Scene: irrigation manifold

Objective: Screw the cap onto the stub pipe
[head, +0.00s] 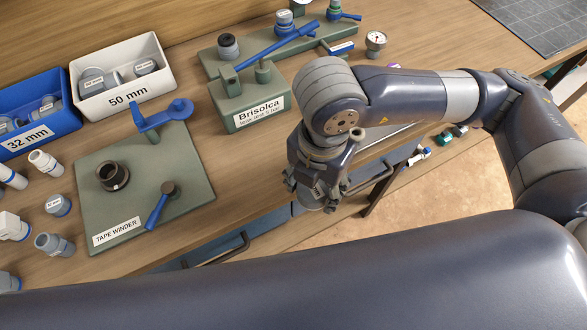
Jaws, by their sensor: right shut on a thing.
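My right gripper (311,200) points down past the front edge of the bench, right of the tape winder board. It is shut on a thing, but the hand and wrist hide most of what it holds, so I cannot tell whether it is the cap. A short upright green stub (263,72) stands on the green block labelled Brisolca (250,105); I cannot tell whether it is the stub pipe. A dark ribbed cap-like piece (228,46) sits upright on the long green manifold base (212,66) behind. My left gripper is not in view.
The tape winder board (100,215) has a blue crank and a dark ring. Blue 32 mm (62,122) and white 50 mm (158,88) bins stand at the back left. Loose fittings (58,204) lie at far left. A gauge (375,42) stands behind my right arm.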

